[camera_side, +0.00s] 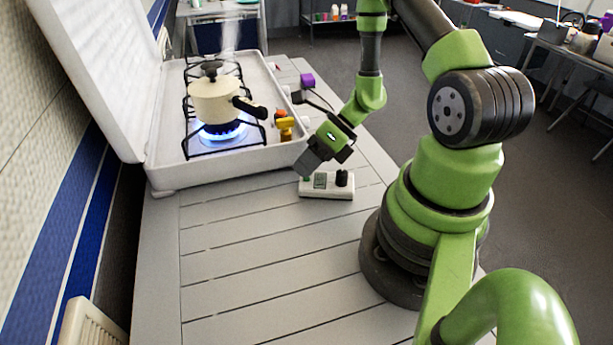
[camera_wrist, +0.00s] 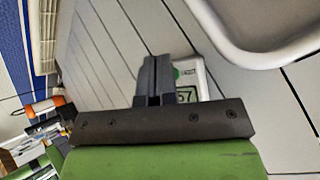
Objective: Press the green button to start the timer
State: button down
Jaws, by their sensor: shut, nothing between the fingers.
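The timer (camera_side: 328,191) is a small white box lying on the slatted table in the side view, with a display and a black knob on its right part. Its green button (camera_side: 306,179) shows at its left end, just under my gripper. My gripper (camera_side: 303,173) is shut and empty, tilted down over that end. In the wrist view the timer (camera_wrist: 204,78) is partly hidden behind my shut fingers (camera_wrist: 155,62), and the green button (camera_wrist: 176,73) peeks out beside them. I cannot tell whether the fingertips touch the button.
A white camping stove (camera_side: 255,155) with an open lid stands behind the timer. A cream pot (camera_side: 213,99) sits over a lit blue flame (camera_side: 222,131) and steams. The table's front part (camera_side: 240,260) is clear.

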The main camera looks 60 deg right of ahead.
jog(key=shift+r, duration=0.75)
jog(key=shift+r, duration=0.1)
jog(key=shift+r, duration=2.4)
jog(key=shift+a+r, duration=0.1)
jog(key=shift+r, duration=0.05)
jog(key=s+a+r+n+h, duration=0.2)
jog(key=s+a+r+n, duration=0.2)
jog(key=r+n, duration=0.6)
jog(key=s+a+r+n+t+h, duration=0.1)
jog(key=s+a+r+n+h, duration=0.2)
jog(key=r+n, duration=0.8)
jog(key=s+a+n, duration=0.2)
jog(key=a+n, duration=0.1)
jog(key=n, duration=0.6)
jog(key=shift+n, duration=0.4)
